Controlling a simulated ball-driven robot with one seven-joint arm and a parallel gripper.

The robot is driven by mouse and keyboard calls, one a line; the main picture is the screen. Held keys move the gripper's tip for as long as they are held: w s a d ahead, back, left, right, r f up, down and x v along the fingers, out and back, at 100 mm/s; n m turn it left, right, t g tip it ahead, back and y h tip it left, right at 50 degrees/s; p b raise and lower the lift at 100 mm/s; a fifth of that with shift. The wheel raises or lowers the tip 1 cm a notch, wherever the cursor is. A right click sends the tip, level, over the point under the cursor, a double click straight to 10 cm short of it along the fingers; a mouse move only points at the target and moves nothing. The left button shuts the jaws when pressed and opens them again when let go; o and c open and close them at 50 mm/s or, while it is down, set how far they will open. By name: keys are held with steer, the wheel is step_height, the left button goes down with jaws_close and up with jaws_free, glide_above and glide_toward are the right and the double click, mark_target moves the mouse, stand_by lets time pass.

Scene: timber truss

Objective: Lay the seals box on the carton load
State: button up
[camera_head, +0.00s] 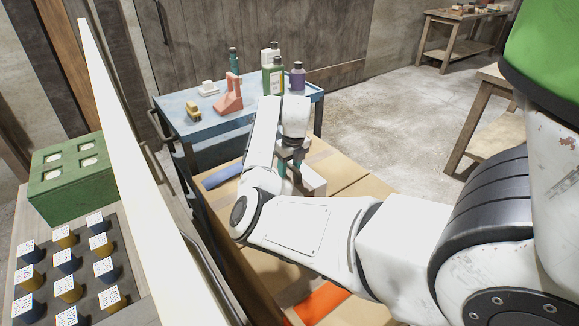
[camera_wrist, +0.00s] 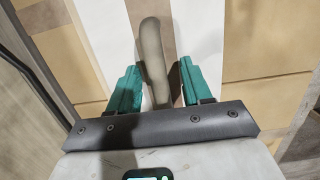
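A small pale box (camera_head: 314,180), which I take for the seals box, is by my gripper above the brown carton load (camera_head: 352,172). My arm hides part of it. In the wrist view a rounded grey-brown handle (camera_wrist: 152,55) stands between the teal fingers of my gripper (camera_wrist: 160,88), over a white surface with a brown stripe. The fingers are spread, and a gap shows between the handle and the right finger. My gripper also shows in the head view (camera_head: 290,160). I cannot tell whether the box rests on the cartons.

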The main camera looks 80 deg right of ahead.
step_height(320, 180, up, 12)
steer(key=s+a, duration=0.1)
steer(key=shift+s, duration=0.2)
stand_by(0.4)
steer(key=shift+a, duration=0.1)
stand_by(0.5)
